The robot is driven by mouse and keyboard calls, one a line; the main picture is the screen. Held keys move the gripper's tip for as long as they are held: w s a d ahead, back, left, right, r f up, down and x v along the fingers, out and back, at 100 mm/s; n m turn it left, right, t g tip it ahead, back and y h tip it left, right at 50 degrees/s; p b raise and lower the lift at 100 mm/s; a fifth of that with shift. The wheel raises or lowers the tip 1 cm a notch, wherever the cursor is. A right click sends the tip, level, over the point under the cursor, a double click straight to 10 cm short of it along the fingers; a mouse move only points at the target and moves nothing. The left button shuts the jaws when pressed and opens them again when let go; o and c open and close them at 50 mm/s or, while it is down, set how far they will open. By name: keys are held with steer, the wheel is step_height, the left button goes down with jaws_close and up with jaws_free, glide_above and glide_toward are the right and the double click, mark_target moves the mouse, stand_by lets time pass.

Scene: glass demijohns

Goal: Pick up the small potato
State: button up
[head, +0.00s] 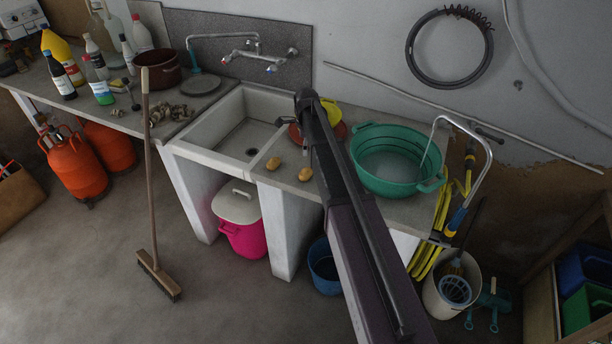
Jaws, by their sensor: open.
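Two small yellow-brown potatoes lie apart on the grey counter (285,189), to the right of the sink. One potato (273,163) is nearer the sink, and the other potato (305,174) is close to the left edge of my arm in the picture. They look alike in size, so I cannot tell which is the smaller. My dark arm rises from the lower right across the counter. I cannot make out my gripper or its fingers.
A white sink (237,128) lies left of the potatoes. A green basin (396,160) stands right of my arm. Behind it, a reddish dish (295,136) and a yellow item (332,113) are partly hidden. A broom (149,180) leans at the left counter.

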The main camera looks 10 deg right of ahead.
mark_target(306, 170)
steer(key=shift+f+b, duration=3.85)
steer(key=shift+f, duration=0.2)
steer(key=shift+f, duration=0.1)
step_height(306, 170, down, 5)
steer(key=b, duration=0.5)
steer(key=shift+w, duration=0.1)
steer(key=c, duration=0.9)
